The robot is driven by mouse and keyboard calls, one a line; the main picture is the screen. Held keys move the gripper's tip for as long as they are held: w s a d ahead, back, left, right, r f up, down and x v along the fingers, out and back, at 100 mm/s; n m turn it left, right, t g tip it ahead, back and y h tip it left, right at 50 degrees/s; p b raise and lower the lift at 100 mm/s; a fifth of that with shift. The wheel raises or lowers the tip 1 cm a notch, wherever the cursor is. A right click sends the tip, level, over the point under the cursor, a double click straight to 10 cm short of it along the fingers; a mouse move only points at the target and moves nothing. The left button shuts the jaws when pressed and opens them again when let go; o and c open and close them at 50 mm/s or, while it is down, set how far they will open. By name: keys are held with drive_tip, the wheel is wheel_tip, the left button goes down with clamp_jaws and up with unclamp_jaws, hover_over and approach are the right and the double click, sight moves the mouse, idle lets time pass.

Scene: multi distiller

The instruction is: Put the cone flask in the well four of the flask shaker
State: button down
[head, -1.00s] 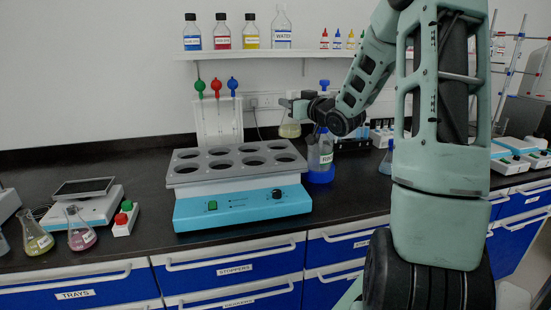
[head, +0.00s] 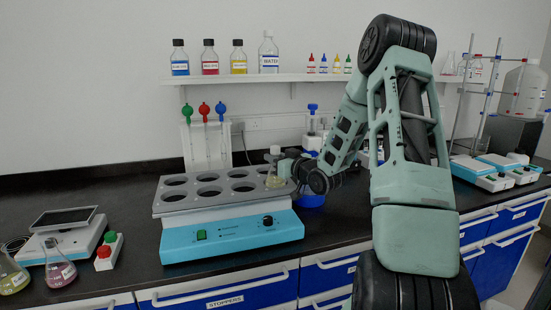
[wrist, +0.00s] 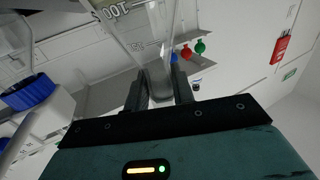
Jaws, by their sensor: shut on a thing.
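The cone flask (head: 274,180), clear with pale yellowish liquid, is upright at the right end of the flask shaker (head: 232,238). My gripper (head: 277,158) is shut on its neck. The flask overlaps the shaker's grey top plate near the right-hand wells; whether its base is above a well or inside one is unclear. In the wrist view, the flask's neck (wrist: 157,72) is between my two fingers (wrist: 158,92), and its graduated glass body fills the top middle. The shaker has a turquoise front and two rows of round wells. No well numbers are readable.
A blue-based bottle (head: 312,190) stands close behind my gripper at the shaker's right. A rack with coloured bulbs (head: 205,140) stands behind the shaker. At left are a red-and-green-capped block (head: 109,252), a scale-like device (head: 66,240) and two other flasks, including a pink one (head: 60,270).

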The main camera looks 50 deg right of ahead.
drive_tip(key=shift+f, duration=0.15)
drive_tip(key=c, duration=1.2)
unclamp_jaws()
